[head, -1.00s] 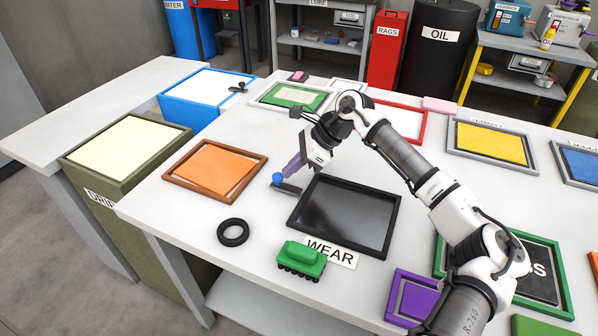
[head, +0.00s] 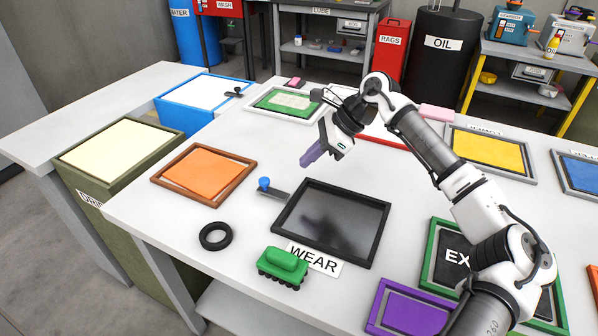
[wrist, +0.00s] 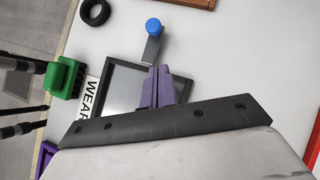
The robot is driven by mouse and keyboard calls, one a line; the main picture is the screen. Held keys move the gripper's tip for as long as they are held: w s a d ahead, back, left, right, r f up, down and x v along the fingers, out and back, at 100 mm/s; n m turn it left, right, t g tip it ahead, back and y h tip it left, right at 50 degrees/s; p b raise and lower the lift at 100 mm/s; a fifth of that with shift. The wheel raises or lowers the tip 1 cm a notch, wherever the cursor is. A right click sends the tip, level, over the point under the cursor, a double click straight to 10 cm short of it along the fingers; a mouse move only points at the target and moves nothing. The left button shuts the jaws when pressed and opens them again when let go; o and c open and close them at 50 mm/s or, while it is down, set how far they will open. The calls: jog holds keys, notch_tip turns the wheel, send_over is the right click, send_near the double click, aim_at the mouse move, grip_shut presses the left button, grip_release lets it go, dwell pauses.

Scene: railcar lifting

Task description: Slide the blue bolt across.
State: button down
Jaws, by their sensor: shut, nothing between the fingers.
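The bolt's blue knob (head: 264,184) stands at the left end of a short grey bar (head: 277,193) on the white bench, beside the black-framed dark tray (head: 281,215). In the wrist view the blue knob (wrist: 153,26) is at the top centre, with the grey bar (wrist: 151,50) running from it to the tray's frame. My gripper (head: 307,160), with purple fingers, is shut and empty. It is apart from the knob, up and to its right in the head view. In the wrist view the fingers (wrist: 157,72) overlap the dark tray.
An orange panel in a brown frame (head: 160,178) lies left of the knob. Bare bench lies between the knob and the green-framed panel (head: 255,98).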

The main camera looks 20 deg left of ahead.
jog(key=shift+v, duration=2.55)
jog(key=shift+a, duration=0.1)
